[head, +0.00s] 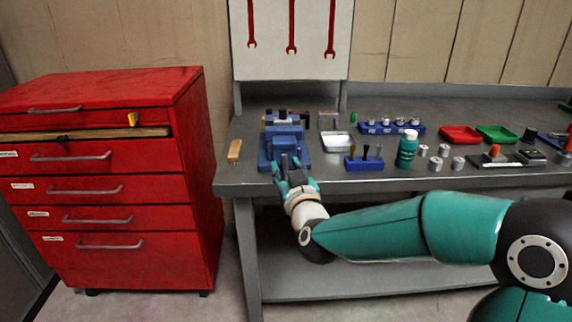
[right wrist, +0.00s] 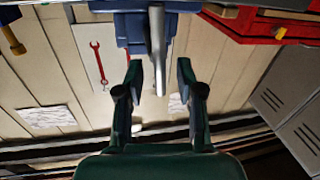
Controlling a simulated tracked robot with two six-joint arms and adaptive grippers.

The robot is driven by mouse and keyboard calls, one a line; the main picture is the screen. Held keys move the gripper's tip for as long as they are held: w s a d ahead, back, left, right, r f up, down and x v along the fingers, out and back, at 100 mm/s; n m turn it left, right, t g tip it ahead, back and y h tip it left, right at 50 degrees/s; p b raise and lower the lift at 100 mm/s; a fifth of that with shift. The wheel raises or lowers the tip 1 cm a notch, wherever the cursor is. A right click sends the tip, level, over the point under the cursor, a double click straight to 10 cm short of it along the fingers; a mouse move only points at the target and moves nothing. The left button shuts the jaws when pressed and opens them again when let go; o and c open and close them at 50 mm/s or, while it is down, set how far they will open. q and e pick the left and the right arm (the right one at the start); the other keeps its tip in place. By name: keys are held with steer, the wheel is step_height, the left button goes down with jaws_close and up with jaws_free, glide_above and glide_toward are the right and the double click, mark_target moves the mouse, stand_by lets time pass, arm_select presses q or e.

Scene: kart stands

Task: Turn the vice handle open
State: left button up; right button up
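The blue vice (head: 285,138) stands at the front left of the grey workbench. Its grey handle (right wrist: 157,48) shows in the right wrist view as a bar reaching from the blue vice body (right wrist: 130,30) toward my right gripper (right wrist: 157,72). The two fingers are spread apart, one on each side of the handle's end, with visible gaps; I cannot tell how deep the handle lies between them. In the head view, my right gripper (head: 295,178) is at the bench's front edge, just in front of the vice, and partly covers the handle. My left gripper is not in view.
A red drawer cabinet (head: 110,215) stands left of the bench. A wooden-handled brush or block (head: 234,151) lies left of the vice. A blue tool holder (head: 364,164), a green bottle (head: 407,149) and a white tray (head: 338,141) stand to its right.

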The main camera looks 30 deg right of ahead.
steer(key=shift+x, duration=0.8)
steer(key=shift+c, duration=0.3)
jaws_close()
steer(key=shift+f, duration=0.1)
